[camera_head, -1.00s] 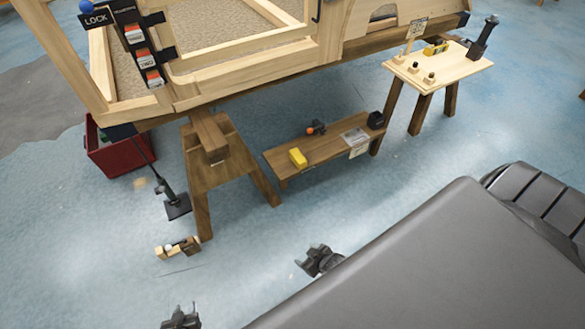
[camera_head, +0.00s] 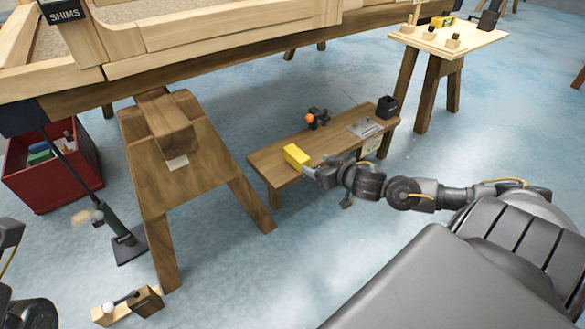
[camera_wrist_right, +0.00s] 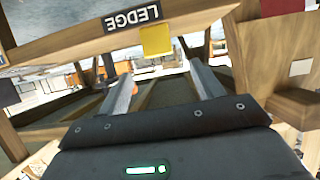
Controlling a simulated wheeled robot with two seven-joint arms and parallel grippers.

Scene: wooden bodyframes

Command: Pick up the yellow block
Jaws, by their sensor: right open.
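The yellow block (camera_head: 297,157) lies on the left end of the low wooden bench (camera_head: 265,162) in the head view. My right gripper (camera_head: 322,176) is open beside the block, on its right, and nothing shows between its fingers. In the head view I cannot tell whether a finger touches the block. In the right wrist view the yellow block (camera_wrist_right: 156,39) shows beyond the spread fingertips of my right gripper (camera_wrist_right: 163,78), roughly centred between them. Dark parts of my left arm show at the left edge of the head view; its gripper is not visible.
A label reading LEDGE (camera_wrist_right: 131,17) shows in the wrist view.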

